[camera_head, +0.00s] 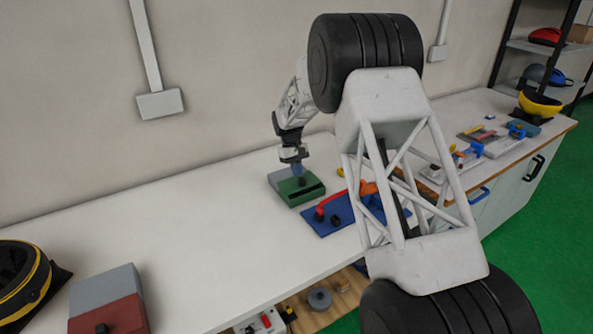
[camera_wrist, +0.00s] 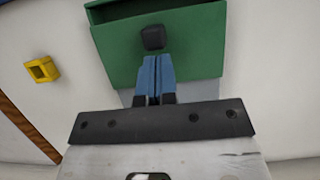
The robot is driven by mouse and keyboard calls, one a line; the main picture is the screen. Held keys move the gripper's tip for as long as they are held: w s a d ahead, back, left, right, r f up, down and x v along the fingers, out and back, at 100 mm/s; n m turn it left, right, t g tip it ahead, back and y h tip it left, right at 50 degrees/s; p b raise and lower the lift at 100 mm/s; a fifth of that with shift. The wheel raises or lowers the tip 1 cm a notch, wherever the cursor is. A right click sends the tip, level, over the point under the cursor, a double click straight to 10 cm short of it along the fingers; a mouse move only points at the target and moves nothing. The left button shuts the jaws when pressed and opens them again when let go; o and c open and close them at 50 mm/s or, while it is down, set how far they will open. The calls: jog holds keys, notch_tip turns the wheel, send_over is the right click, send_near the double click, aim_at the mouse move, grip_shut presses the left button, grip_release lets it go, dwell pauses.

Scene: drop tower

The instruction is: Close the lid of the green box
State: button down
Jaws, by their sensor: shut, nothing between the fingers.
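The green box (camera_head: 306,198) stands on the white table, with a grey part (camera_head: 285,177) at its back left. In the wrist view, a flat green panel (camera_wrist: 190,58), apparently the lid, carries a black knob (camera_wrist: 153,38). A dark gap (camera_wrist: 150,9) shows beyond the panel, so the box looks partly open. My gripper (camera_wrist: 155,62) is shut and empty, its blue fingertips just at the near side of the knob. I cannot tell whether they touch it. In the head view my gripper (camera_head: 297,169) is over the box, partly hiding its top.
A blue board (camera_head: 335,222) with a red handle lies close to the right of the box. A grey and red box (camera_head: 110,300) stands front left. The table between is clear.

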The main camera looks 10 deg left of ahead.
aim_at(303, 179)
jog(key=shift+s+d, duration=0.1)
jog(key=shift+s+d, duration=1.05)
jog(key=shift+w+a+f, duration=0.1)
jog(key=shift+w+a, duration=0.45)
jog(key=shift+a, duration=0.05)
jog(key=shift+w+a+r, duration=0.2)
jog(key=shift+w+a, duration=0.3)
jog(key=shift+w+a+r, duration=0.15)
jog(key=shift+w+a, duration=0.35)
jog(key=v, duration=0.9)
jog(key=shift+r, duration=0.3)
